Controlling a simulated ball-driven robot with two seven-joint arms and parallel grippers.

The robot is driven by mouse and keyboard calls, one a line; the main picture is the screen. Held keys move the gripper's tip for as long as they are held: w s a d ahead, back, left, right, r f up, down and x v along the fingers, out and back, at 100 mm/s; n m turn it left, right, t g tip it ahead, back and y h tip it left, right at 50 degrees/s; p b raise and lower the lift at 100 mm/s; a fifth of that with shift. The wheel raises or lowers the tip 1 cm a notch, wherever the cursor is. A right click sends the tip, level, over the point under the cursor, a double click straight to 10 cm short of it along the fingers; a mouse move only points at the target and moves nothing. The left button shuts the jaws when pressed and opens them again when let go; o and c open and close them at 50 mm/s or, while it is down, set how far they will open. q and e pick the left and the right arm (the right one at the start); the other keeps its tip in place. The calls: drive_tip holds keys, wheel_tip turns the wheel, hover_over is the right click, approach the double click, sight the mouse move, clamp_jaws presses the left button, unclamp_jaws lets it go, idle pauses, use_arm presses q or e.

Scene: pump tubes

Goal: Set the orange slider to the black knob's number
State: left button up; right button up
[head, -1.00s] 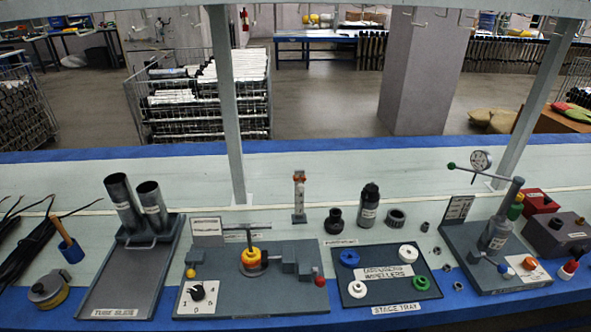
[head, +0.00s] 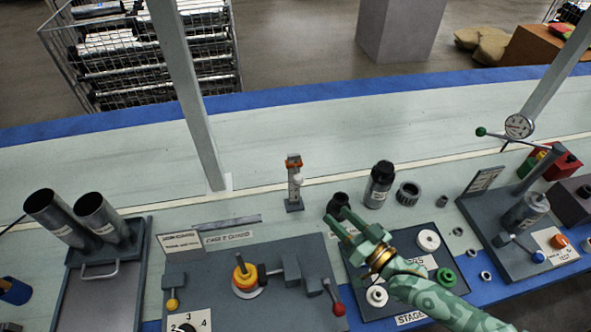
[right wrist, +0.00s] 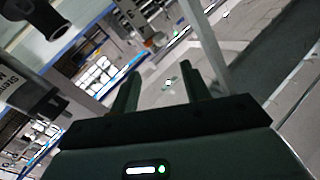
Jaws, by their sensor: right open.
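The orange slider (head: 293,162) sits near the top of a small upright post (head: 294,190) at the back of the bench. I cannot read a scale on the post. The black knob (head: 188,328) is cut off by the bottom edge of the head view. My right gripper (head: 338,217) is open and empty, over the stage tray area, to the right of and nearer than the post. Its two fingers also show apart in the right wrist view (right wrist: 160,90). My left gripper is out of view.
A grey fixture (head: 290,318) with a yellow-orange part (head: 246,278) stands in front of the post. A slanted frame bar rises behind, left of the post. Bench behind the post is clear.

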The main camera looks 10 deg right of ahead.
sight(301, 181)
drive_tip(key=b+x, duration=0.3)
drive_tip(key=x, duration=1.2)
drive_tip(key=shift+w+f+b, duration=0.1)
drive_tip(key=shift+f+b, duration=0.05)
drive_tip(key=shift+b, duration=0.25)
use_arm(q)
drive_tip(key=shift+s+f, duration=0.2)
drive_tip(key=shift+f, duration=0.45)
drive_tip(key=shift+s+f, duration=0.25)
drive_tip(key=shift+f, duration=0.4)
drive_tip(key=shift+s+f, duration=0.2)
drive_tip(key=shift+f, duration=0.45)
use_arm(e)
drive_tip(key=shift+w+a, duration=0.25)
drive_tip(key=shift+w, duration=0.1)
drive_tip(key=shift+c, duration=0.4)
